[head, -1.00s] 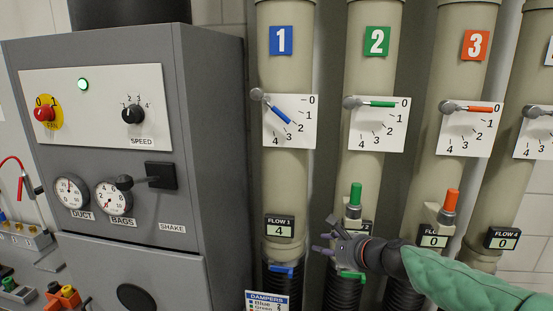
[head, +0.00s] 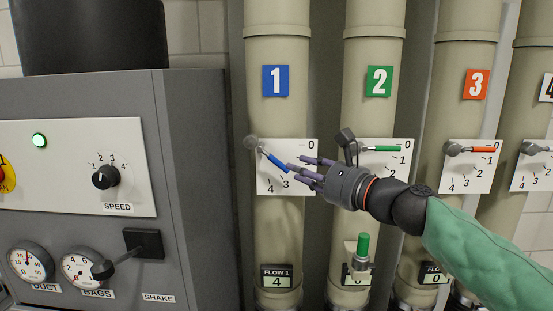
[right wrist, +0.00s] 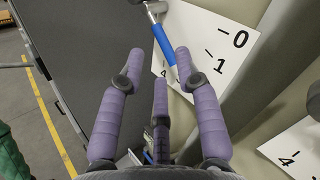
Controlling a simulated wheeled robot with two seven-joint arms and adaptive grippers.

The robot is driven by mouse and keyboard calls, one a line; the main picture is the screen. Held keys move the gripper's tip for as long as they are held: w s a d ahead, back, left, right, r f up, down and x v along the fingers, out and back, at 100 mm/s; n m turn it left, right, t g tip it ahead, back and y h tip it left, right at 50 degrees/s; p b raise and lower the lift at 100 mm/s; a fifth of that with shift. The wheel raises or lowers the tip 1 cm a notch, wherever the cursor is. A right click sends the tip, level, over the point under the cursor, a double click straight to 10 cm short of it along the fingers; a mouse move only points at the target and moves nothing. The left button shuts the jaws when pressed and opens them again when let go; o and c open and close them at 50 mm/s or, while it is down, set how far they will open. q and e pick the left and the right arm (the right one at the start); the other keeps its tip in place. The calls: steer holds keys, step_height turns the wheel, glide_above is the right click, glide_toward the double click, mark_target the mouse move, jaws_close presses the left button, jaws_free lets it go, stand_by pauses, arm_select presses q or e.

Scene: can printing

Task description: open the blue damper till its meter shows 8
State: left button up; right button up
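The blue damper lever (head: 276,161) sits on pipe 1 over a white scale plate (head: 268,184) and points down and right, near the 2 to 3 part of the scale, which my fingers partly cover. It also shows in the right wrist view (right wrist: 164,45). The flow 1 meter (head: 277,282) below reads 4. My right gripper (head: 309,172) is open, its purple fingers spread just right of the lever's tip. In the right wrist view the fingers (right wrist: 160,95) are apart with nothing between them, and the lever lies just beyond them. My left gripper is not in view.
The green lever (head: 382,148) on pipe 2 and the red lever (head: 483,149) on pipe 3 point right at 0. A green-topped handle (head: 363,246) stands below my forearm. The grey control cabinet (head: 195,200) stands to the left.

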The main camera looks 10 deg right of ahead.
mark_target(276, 163)
steer(key=x, duration=0.5)
steer(key=f+x, duration=0.1)
steer(key=x, duration=0.1)
steer(key=shift+w+a+p, duration=0.2)
steer(key=shift+a+p, duration=0.1)
steer(key=shift+p, duration=0.1)
steer(key=shift+w+r, duration=0.25)
steer(key=shift+w, duration=0.1)
steer(key=shift+w+a+f, duration=0.15)
steer(key=shift+w+a, duration=0.25)
steer(key=shift+w, duration=0.05)
steer(key=shift+s+d, duration=0.15)
jaws_close()
